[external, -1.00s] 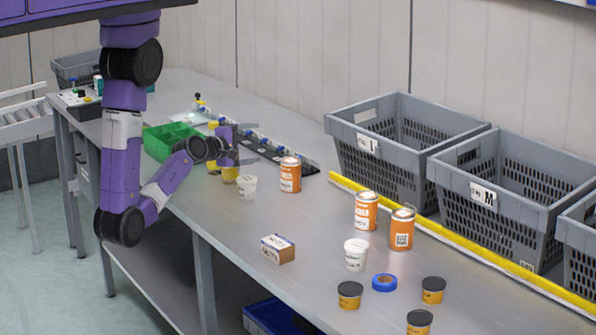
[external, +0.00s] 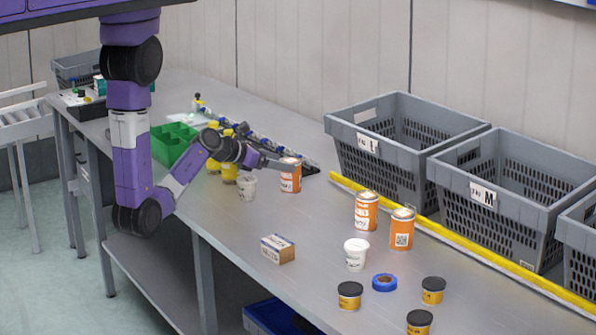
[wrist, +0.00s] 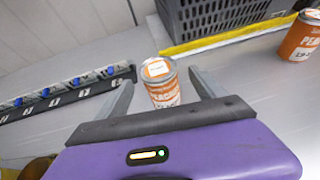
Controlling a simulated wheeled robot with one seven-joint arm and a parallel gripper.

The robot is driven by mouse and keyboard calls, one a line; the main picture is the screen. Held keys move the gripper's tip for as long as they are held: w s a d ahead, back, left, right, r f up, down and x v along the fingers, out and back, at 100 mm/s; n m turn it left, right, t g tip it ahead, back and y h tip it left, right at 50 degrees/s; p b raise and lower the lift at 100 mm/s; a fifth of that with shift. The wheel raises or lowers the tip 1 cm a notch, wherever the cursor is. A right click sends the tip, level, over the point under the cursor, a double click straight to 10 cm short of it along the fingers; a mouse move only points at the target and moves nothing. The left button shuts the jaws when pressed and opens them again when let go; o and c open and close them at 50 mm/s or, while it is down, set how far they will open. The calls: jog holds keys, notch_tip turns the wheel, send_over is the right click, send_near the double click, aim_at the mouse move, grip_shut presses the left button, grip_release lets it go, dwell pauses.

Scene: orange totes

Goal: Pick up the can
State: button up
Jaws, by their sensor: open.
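An orange-and-white can (external: 291,177) stands upright on the grey bench, left of the yellow strip. It also shows in the wrist view (wrist: 162,84), between the two grey fingers of my gripper (wrist: 160,92). In the external view my gripper (external: 284,166) reaches the can from the left, near its upper part. The fingers are open on either side of it; a gap shows on the right side, and whether the left finger touches I cannot tell. Two more orange cans, a left one (external: 366,211) and a right one (external: 402,230), stand together nearer the camera.
Grey crates (external: 374,165) line the back behind the yellow strip (external: 450,239). A small box (external: 277,249), blue tape (external: 384,283) and dark-lidded jars (external: 350,295) lie nearer.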

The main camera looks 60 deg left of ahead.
jog(key=shift+x, duration=2.35)
grip_shut()
jog(key=shift+a, duration=0.1)
notch_tip(320, 180, up, 20)
jog(key=p, duration=0.1)
jog(key=shift+p, duration=0.35)
